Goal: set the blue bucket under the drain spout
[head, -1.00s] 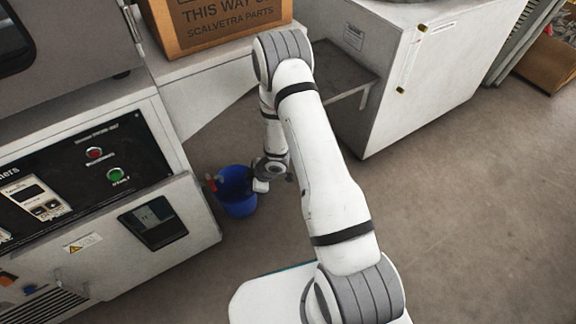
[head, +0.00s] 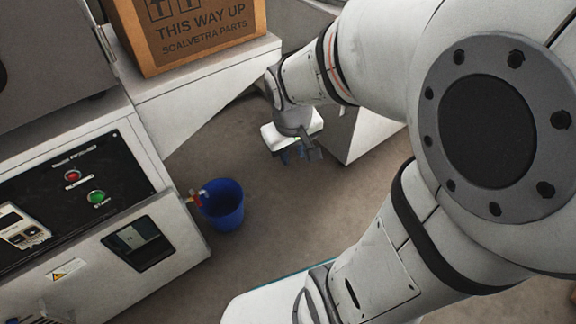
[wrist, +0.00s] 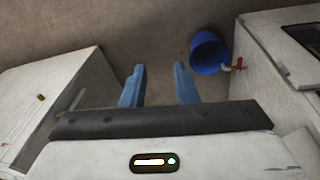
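The blue bucket (head: 222,208) stands upright on the floor against the right side of the control-panel machine. It also shows in the wrist view (wrist: 208,54), at the upper right. The drain spout (head: 196,198), with a red part, sticks out from the machine at the bucket's rim. The spout also shows in the wrist view (wrist: 232,67); its end appears to be over the rim. My gripper (head: 298,156) is to the right of the bucket, apart from it. In the wrist view its two blue fingers (wrist: 159,70) are spread with nothing between them.
The machine (head: 168,240) is left of the bucket. A cardboard box (head: 190,30) sits on a white bench behind. A white cabinet (head: 365,130) stands at the right, partly hidden by my arm. Open floor (head: 240,165) lies between bucket and cabinet.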

